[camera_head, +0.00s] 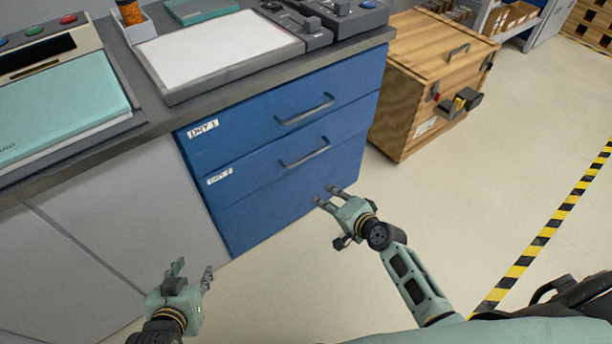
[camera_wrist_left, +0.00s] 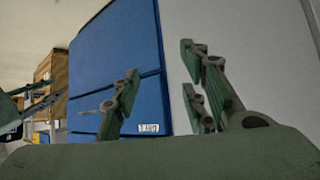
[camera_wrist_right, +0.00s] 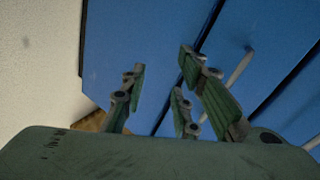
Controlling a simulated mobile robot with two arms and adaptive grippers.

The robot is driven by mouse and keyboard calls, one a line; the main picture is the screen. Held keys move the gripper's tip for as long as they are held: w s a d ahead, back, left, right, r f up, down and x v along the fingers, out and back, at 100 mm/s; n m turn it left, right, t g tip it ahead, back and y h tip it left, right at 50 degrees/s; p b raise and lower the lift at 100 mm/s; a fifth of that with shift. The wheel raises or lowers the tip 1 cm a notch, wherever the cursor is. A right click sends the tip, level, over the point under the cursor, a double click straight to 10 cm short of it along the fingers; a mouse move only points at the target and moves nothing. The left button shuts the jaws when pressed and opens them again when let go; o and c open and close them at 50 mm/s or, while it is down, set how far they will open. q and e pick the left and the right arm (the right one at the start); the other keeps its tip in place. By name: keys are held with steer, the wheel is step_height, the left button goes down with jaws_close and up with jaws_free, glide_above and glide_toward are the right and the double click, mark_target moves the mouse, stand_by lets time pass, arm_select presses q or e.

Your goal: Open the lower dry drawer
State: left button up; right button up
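The blue drawer unit shows a top drawer labelled DRY 1 (camera_head: 250,122) and, under it, the lower dry drawer (camera_head: 262,172) with a small white label, apparently DRY 2. Both look shut. The lower drawer has a dark grey bar handle (camera_head: 305,153). My right gripper (camera_head: 325,195) is open and empty in front of the unit, below and right of that handle, apart from it. In the right wrist view a bar handle (camera_wrist_right: 240,65) shows beyond the fingers. My left gripper (camera_head: 193,268) is open and empty, low in front of the grey panels.
A plain blue panel (camera_head: 285,205) lies under the lower drawer. Grey cabinet panels (camera_head: 120,220) stand to its left. A wooden crate (camera_head: 420,85) stands right of the unit. The counter (camera_head: 165,118) above holds equipment. Floor at right is clear, with a striped line (camera_head: 545,235).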

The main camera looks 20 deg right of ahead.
mark_target(307, 156)
steer(key=w+r+m+t+y+b, duration=0.25)
steer(key=w+r+b, duration=0.2)
steer(key=r, duration=0.45)
steer(key=shift+h, duration=0.35)
steer(key=b+x, duration=0.1)
steer(key=x, duration=0.7)
steer(key=shift+a+r, duration=0.15)
steer(key=shift+a, duration=0.05)
arm_select(q)
steer(key=w+d+r+t+h, duration=0.2)
steer(key=r+t, duration=0.5)
steer(key=r, duration=1.1)
steer(key=shift+w+d+r+t, duration=0.25)
steer(key=shift+w+t, duration=0.15)
steer(key=shift+w, duration=0.3)
arm_select(e)
steer(key=shift+w+a, duration=0.1)
steer(key=shift+w, duration=0.1)
jaws_close()
